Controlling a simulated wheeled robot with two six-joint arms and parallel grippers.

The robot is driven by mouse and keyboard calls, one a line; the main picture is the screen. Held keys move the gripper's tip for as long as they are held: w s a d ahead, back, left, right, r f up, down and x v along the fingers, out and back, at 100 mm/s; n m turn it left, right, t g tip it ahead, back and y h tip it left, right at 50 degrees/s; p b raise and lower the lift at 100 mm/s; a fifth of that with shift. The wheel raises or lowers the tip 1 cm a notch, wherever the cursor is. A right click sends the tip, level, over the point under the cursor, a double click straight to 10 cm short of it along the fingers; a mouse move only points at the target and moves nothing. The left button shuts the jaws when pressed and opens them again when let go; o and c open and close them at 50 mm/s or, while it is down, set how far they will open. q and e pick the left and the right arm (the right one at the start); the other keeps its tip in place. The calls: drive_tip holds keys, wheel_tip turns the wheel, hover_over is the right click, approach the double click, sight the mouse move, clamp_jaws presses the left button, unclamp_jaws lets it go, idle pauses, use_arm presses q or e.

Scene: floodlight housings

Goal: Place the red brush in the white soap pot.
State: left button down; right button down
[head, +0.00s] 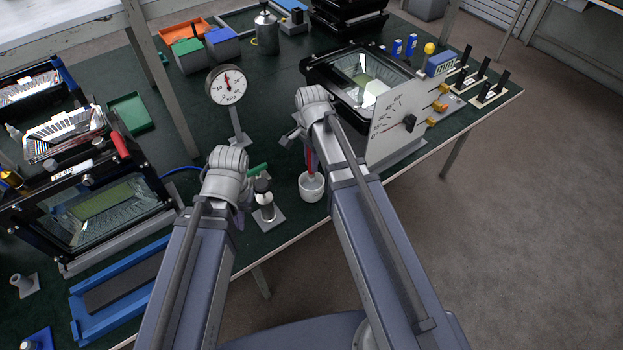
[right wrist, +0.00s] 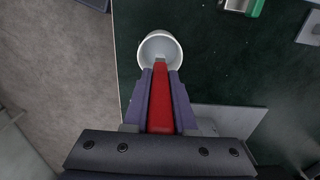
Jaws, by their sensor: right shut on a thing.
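The white soap pot (head: 312,189) stands on the dark green table near its front edge. The red brush (head: 311,160) shows as a thin red strip above the pot, partly hidden by my right arm. In the right wrist view my right gripper (right wrist: 160,85) is shut on the red brush (right wrist: 160,105). The brush's far end reaches over the opening of the white pot (right wrist: 161,46); I cannot tell how deep it sits.
A pressure gauge (head: 227,86) on a post stands behind. A floodlight housing (head: 362,80) and a grey dial panel (head: 400,125) are to the right. Another housing (head: 90,205) is at left.

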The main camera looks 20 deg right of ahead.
use_arm(q)
drive_tip(key=shift+f, duration=0.45)
use_arm(e)
drive_tip(key=shift+f, duration=0.5)
